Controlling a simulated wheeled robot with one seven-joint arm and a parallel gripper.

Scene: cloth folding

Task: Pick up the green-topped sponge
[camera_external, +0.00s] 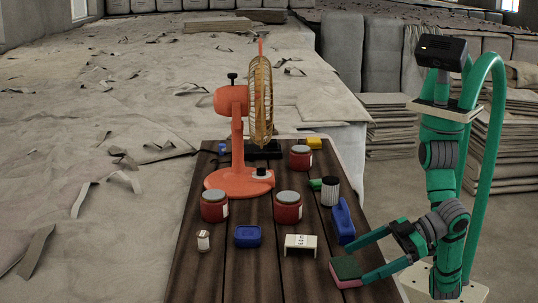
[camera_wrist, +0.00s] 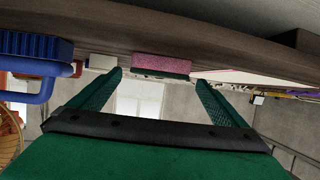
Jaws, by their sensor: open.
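The green-topped sponge (camera_external: 346,268) has a pink lower layer and lies at the right edge of the dark wooden table (camera_external: 245,283). In the wrist view, which looks upside down, its pink layer (camera_wrist: 162,64) shows above a thin green strip. My gripper (camera_external: 363,259) is open and empty at the right side of the table, close to the sponge. In the wrist view, the sponge lines up with the gap between my fingers (camera_wrist: 160,77), seemingly just beyond the tips. No contact is clear.
A blue brush-like item (camera_external: 343,221) stands behind my fingers. Red jars (camera_external: 288,207) and an orange fan (camera_external: 238,182) stand farther back. The table's front is clear.

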